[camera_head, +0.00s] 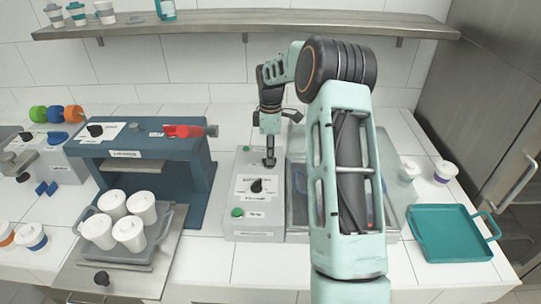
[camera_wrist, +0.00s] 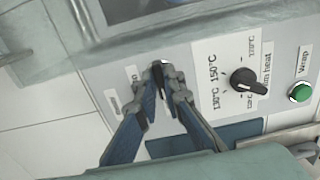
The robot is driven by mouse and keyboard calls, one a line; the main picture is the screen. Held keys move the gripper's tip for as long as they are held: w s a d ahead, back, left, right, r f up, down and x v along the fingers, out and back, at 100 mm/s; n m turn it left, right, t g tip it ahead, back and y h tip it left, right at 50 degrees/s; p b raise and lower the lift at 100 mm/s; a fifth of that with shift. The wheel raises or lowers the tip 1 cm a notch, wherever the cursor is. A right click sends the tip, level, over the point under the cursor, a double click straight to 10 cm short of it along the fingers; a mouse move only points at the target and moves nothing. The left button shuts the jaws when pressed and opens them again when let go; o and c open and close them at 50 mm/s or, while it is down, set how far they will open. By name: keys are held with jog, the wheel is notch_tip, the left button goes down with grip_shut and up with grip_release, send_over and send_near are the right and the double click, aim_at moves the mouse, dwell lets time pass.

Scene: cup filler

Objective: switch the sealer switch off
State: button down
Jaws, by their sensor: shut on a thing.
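The sealer is a light grey box (camera_head: 257,226) in the middle of the counter, with a clear-sided bay beside it on the right. Its panel (camera_wrist: 212,50) carries a black heat dial (camera_head: 256,186) and a green wrap button (camera_head: 237,212); the dial (camera_wrist: 243,79) and the button (camera_wrist: 300,92) also show in the wrist view. My gripper (camera_head: 269,160) reaches down to the panel's far end. In the wrist view my gripper's blue-grey fingers (camera_wrist: 172,78) close together at the sealer switch, left of the dial. The fingertips mostly hide the switch, so its setting cannot be told.
A dark blue machine (camera_head: 150,150) with a red handle (camera_head: 190,131) stands left of the sealer. A grey tray (camera_head: 120,252) with several white cups sits before it. A teal tray (camera_head: 450,232) and two lidded cups are at right. A shelf (camera_head: 240,24) runs above.

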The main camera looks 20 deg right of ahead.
jog(key=c, duration=2)
grip_release()
jog(key=shift+c, duration=0.2)
notch_tip(320, 180, up, 12)
jog(key=shift+a, duration=0.1)
